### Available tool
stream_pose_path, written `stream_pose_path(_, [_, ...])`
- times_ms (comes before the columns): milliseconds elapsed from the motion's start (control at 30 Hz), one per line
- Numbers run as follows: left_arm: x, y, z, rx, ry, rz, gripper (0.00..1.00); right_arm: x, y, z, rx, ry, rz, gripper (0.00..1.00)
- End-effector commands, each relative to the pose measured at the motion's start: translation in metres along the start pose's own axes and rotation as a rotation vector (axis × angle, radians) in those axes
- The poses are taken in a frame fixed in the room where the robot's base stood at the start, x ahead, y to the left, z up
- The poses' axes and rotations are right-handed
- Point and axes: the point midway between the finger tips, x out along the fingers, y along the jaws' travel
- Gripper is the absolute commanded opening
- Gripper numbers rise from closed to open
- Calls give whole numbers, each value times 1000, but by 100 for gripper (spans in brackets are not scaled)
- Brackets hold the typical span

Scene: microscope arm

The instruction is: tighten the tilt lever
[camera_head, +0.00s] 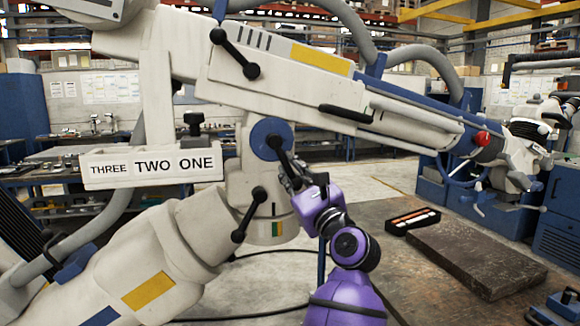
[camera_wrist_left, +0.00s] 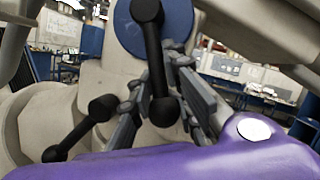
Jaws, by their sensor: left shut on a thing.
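The tilt lever (camera_head: 280,155) is a black bar with ball ends on the blue round hub (camera_head: 262,128) of the white microscope arm (camera_head: 300,82). My left gripper (camera_head: 291,179) is at its lower end, reaching up from below with a purple wrist. In the left wrist view, the lever (camera_wrist_left: 155,62) runs down between the grey fingers (camera_wrist_left: 164,92) of the gripper, which is shut on it. The lever's lower ball shows between the fingers. In the head view the fingers hide part of this end. My right gripper is not in view.
A second black lever (camera_head: 249,214) sits just left below, close to my gripper; it also shows in the left wrist view (camera_wrist_left: 80,128). A label plate (camera_head: 150,164) is at left. A workbench with a dark slab (camera_head: 475,255) and a tray (camera_head: 412,220) is at right.

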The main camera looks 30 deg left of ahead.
Motion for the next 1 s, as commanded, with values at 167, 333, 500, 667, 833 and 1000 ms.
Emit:
stream_pose_path(167, [-1,-2,0,49,-4,-26,0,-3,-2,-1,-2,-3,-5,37])
stream_pose_path(333, [-2,-1,-2,69,-4,-33,0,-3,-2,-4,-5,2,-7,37])
stream_pose_path(500, [-2,-1,-2,74,-4,-34,0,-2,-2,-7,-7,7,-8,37])
stream_pose_path(667, [-2,-1,-3,74,-4,-34,0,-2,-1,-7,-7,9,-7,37])
stream_pose_path(833, [-2,0,-3,73,-3,-33,30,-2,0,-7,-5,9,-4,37])
stream_pose_path(1000, [-1,0,-3,72,-3,-31,32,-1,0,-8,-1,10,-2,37])
